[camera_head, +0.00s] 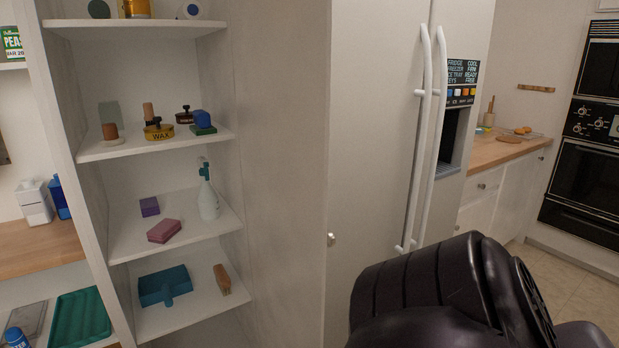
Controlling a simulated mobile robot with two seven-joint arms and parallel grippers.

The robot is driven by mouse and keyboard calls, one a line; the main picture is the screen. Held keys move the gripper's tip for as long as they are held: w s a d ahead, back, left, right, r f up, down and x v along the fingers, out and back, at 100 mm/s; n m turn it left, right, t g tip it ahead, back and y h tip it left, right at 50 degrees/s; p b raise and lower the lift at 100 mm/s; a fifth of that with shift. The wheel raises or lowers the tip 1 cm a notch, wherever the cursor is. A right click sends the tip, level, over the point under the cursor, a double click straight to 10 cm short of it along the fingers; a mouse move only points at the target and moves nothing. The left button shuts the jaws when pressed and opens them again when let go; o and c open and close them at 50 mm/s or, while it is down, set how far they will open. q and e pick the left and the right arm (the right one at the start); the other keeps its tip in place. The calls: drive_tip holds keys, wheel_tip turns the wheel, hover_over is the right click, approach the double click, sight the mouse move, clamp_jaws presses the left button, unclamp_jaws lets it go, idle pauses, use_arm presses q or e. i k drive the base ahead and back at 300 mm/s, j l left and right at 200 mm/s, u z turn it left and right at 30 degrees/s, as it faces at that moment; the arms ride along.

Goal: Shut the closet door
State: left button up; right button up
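The closet (88,170) stands open at the left, with its white shelves and their contents showing. A tall pale panel (280,170) at the right side of the shelves looks like the closet door, swung open. A small round knob (331,239) shows at its far vertical edge. The panel's lower end is cut off by the picture's bottom edge. A dark link of my arm fills the bottom right, in front of the fridge and to the right of the panel. Neither of my grippers can be seen.
A white fridge (375,130) with long vertical handles (428,140) stands just right of the panel. Farther right are a wooden counter (500,150) and a black wall oven (585,180). Shelves hold a spray bottle (208,195), sponges and tins. Some tiled floor (575,280) is clear.

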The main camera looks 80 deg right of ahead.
sight(281, 49)
drive_tip(key=k+l+z, duration=0.15)
drive_tip(key=l+z, duration=0.2)
drive_tip(key=k+l+z, duration=0.15)
drive_tip(key=l+z, duration=0.2)
drive_tip(key=k+l, duration=0.15)
drive_tip(key=l, duration=0.35)
drive_tip(key=k+l+z, duration=0.15)
drive_tip(key=l, duration=0.8)
drive_tip(key=k+z, duration=0.05)
